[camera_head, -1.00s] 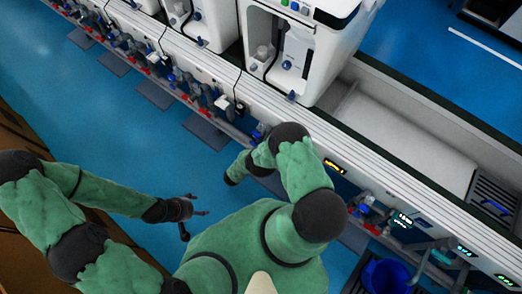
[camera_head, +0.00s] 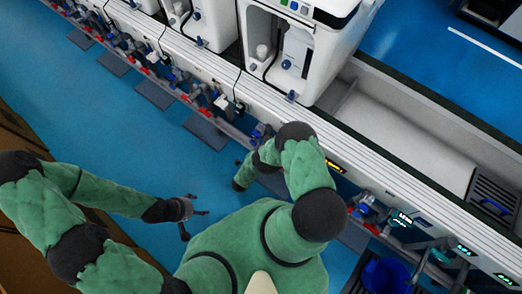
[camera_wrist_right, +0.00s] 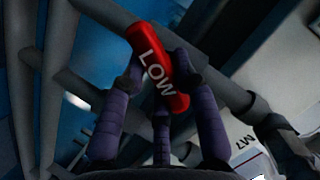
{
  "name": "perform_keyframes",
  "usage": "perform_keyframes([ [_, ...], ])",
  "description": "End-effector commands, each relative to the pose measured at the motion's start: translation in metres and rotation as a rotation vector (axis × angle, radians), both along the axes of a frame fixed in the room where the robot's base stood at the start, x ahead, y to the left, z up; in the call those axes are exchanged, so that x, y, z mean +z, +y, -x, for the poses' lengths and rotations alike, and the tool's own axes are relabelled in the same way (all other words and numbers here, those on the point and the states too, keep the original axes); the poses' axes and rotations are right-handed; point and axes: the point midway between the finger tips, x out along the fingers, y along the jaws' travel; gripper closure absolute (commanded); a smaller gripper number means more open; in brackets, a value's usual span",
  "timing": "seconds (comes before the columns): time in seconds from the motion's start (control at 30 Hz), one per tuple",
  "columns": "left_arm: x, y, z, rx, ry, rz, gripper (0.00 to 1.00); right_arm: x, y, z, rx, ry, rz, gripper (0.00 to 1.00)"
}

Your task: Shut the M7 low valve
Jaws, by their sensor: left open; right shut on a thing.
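The M7 low valve handle (camera_wrist_right: 156,65) is a red lever marked LOW in the right wrist view. It lies tilted across grey pipes. My right gripper (camera_wrist_right: 160,82) is shut on it, with dark fingers on both sides and one below the handle. A white label reading M7 (camera_wrist_right: 243,143) shows at the lower right. In the head view my right arm bends down beside the line, and the held valve cannot be made out there. My left gripper (camera_head: 196,211) is open and empty over the blue floor, well away from the line.
Grey pipes (camera_wrist_right: 55,75) run close around my right gripper. In the head view, the white testline rail (camera_head: 375,165) runs diagonally, with red and blue valves (camera_head: 365,208) below it. A blue bucket (camera_head: 386,275) stands at lower right.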

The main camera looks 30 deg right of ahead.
Motion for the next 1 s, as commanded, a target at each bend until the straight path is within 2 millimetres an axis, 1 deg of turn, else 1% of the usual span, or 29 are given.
perform_keyframes([
  [0.7, -0.0001, 0.0000, 0.0000, 0.000, 0.000, 0.000, 0.28, -0.0082, -0.0009, 0.0020, -0.003, -0.625, -0.258, 1.00],
  [1.0, -0.0001, 0.0000, 0.0000, 0.000, 0.000, 0.000, 0.28, -0.0102, -0.0003, 0.0007, -0.002, -0.841, -0.349, 1.00],
])
